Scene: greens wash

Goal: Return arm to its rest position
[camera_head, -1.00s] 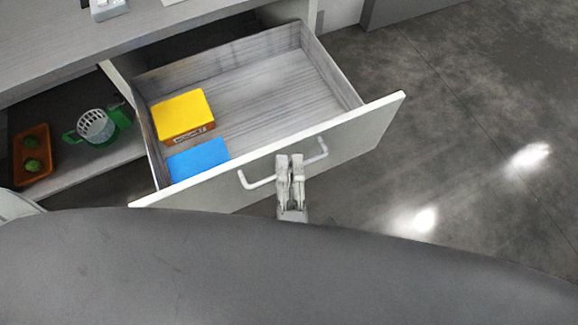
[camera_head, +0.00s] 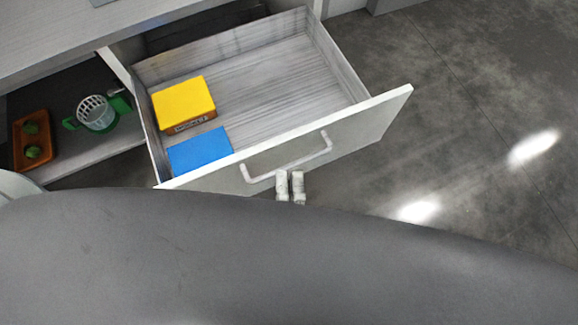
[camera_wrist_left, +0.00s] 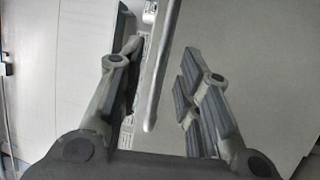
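My left gripper (camera_head: 290,187) is just in front of the drawer handle (camera_head: 287,165), at the front edge of my body. In the left wrist view its fingers (camera_wrist_left: 160,70) are spread with nothing gripped, and the handle bar (camera_wrist_left: 158,65) shows ahead between them. In the head view a small gap shows between the fingertips and the handle. The drawer (camera_head: 345,70) stands pulled open. My left arm behind the fingers is hidden by my body. My right gripper is not in view.
A yellow box (camera_head: 184,102) and a blue box (camera_head: 200,150) lie in the drawer's left side. On a shelf at left are an orange tray (camera_head: 18,150) with green items and a white basket (camera_head: 96,112) with green handles. Floor (camera_head: 470,110) at right is clear.

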